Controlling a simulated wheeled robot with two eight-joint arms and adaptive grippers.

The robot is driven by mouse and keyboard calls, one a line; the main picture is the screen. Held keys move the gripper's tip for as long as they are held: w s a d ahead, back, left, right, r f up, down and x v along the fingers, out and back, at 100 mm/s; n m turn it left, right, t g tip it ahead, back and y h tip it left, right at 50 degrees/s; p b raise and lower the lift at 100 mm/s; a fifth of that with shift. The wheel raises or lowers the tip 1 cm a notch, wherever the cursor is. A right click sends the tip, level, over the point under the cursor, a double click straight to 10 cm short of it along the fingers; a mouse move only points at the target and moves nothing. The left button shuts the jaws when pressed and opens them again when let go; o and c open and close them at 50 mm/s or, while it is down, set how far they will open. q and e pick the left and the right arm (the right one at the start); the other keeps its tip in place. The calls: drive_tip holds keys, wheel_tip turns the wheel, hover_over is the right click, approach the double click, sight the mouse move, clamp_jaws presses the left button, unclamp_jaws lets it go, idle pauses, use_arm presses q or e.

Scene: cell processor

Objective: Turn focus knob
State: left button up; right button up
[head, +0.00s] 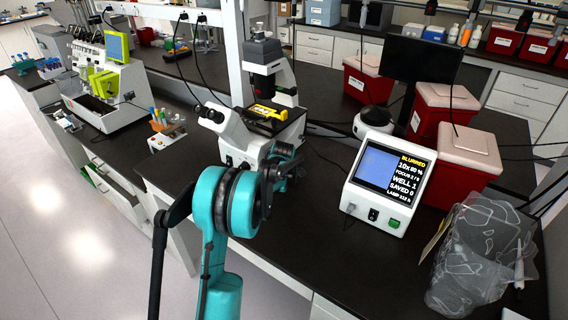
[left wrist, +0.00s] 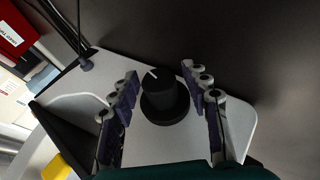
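The focus knob (left wrist: 166,98) is a black round knob with a white pointer line, on a wide black base, fixed to the pale microscope body (left wrist: 72,104). My left gripper (left wrist: 162,80) is open, with one padded finger on each side of the knob and a visible gap to both. In the head view my left gripper (head: 288,162) is at the microscope's near right side, and the knob is hidden there. The white microscope (head: 232,128) carries a yellow holder (head: 268,112) on its stage. My right gripper is not in view.
A white monitor box (head: 390,178) to the right reads "BLURRED", "10x", "WELL 1" and "SAVED 0". Red bins (head: 440,160) with pale lids stand behind it. A clear crumpled bag (head: 480,255) lies at the front right. Dark bench top (head: 300,245) is free in front of the microscope.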

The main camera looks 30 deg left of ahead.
use_arm(q)
drive_tip(key=v, duration=1.2)
idle(2.0)
